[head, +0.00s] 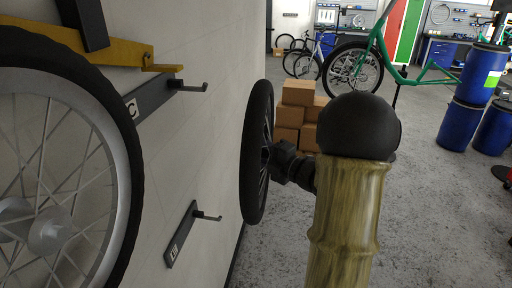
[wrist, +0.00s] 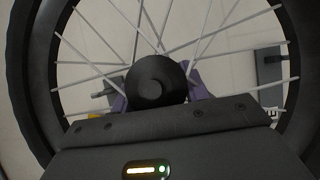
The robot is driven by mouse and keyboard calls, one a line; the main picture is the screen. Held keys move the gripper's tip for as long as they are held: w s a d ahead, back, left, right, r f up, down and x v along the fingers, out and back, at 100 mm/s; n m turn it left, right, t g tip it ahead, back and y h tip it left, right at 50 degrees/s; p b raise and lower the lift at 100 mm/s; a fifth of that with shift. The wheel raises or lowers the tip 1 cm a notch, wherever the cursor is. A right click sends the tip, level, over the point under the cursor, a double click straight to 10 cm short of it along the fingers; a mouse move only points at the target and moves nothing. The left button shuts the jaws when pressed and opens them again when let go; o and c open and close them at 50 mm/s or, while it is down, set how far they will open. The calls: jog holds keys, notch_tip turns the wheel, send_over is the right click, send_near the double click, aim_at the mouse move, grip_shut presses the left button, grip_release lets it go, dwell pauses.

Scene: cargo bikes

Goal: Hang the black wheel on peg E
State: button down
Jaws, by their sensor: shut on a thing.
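The black wheel (head: 257,150) is held upright beside the wall, its face roughly parallel to it, to the right of the pegs in the head view. My gripper (head: 284,163) is shut on its hub; the black hub (wrist: 157,80) sits between the purple fingers in the wrist view. Peg E (head: 207,216), the lower grey hook on a dark bracket, is bare and apart from the wheel.
Peg C (head: 190,87) is bare above peg E. A silver-rimmed wheel (head: 125,165) hangs on the wall at left, below a yellow bracket (head: 110,48). Cardboard boxes (head: 297,93), a green bike (head: 378,45) and blue barrels (head: 462,105) stand farther back.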

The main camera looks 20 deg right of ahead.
jog(key=shift+n+g+y, duration=0.3)
jog(key=shift+n+y, duration=0.1)
jog(key=shift+y, duration=0.1)
jog(key=f, duration=0.4)
jog(key=a+f, duration=0.1)
jog(key=f, duration=0.7)
jog(key=shift+w+a+f, duration=0.3)
jog(key=shift+a+f, duration=0.05)
jog(key=shift+a, duration=0.05)
jog(key=s+a+f, duration=0.4)
jog(key=a+f, duration=0.2)
jog(key=f, duration=0.5)
jog(key=s+a+f, duration=0.3)
jog(key=a+f, duration=0.4)
jog(key=f, duration=0.4)
jog(key=shift+s+f, duration=0.4)
jog(key=shift+s+a, duration=0.1)
